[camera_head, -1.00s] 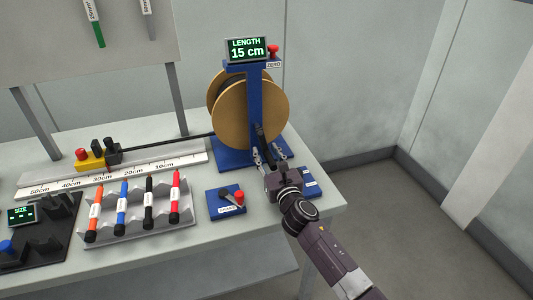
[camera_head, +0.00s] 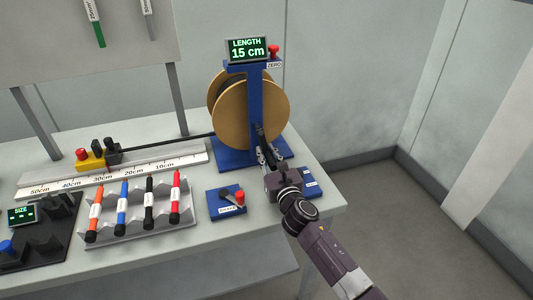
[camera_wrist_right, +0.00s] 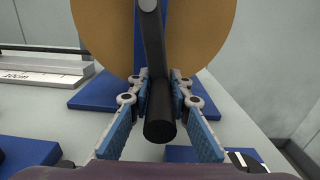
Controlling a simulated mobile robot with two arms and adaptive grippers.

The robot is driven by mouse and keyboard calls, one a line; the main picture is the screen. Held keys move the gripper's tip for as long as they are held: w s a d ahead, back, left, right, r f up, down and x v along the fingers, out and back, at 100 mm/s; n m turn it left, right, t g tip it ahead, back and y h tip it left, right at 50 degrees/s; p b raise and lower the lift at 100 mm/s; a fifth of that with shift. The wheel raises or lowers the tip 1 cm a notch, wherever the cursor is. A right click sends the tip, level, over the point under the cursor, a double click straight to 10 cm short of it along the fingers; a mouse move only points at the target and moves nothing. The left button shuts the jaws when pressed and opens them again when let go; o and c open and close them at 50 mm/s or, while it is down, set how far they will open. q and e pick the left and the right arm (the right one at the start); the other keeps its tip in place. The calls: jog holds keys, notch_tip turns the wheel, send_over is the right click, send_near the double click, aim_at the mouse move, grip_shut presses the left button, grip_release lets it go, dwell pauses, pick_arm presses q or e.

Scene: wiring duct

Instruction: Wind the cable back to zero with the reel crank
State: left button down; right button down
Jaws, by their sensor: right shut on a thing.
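The cable reel (camera_head: 230,105) has a tan drum on a blue stand (camera_head: 255,110) at the table's back right. Its display (camera_head: 247,50) reads LENGTH 15 cm. A black cable (camera_head: 165,140) runs left from the reel above the ruler (camera_head: 120,171). The black crank (camera_wrist_right: 152,50) hangs down in front of the drum, its handle (camera_wrist_right: 160,122) pointing toward the wrist camera. My right gripper (camera_head: 266,158) is shut on the crank handle; in the right wrist view (camera_wrist_right: 160,92) its fingers flank the handle on both sides. My left gripper is not in view.
A red ZERO button (camera_head: 273,51) sits beside the display. A blue box with a red-knobbed lever (camera_head: 239,197) stands left of my right gripper. A grey rack (camera_head: 140,225) holds several coloured markers. A yellow block with a red button (camera_head: 90,160) stands by the ruler.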

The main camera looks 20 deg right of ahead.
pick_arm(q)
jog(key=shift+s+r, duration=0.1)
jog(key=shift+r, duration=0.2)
pick_arm(e)
jog(key=shift+d+r+n, duration=0.15)
jog(key=shift+d+n, duration=0.15)
jog(key=shift+d, duration=0.15)
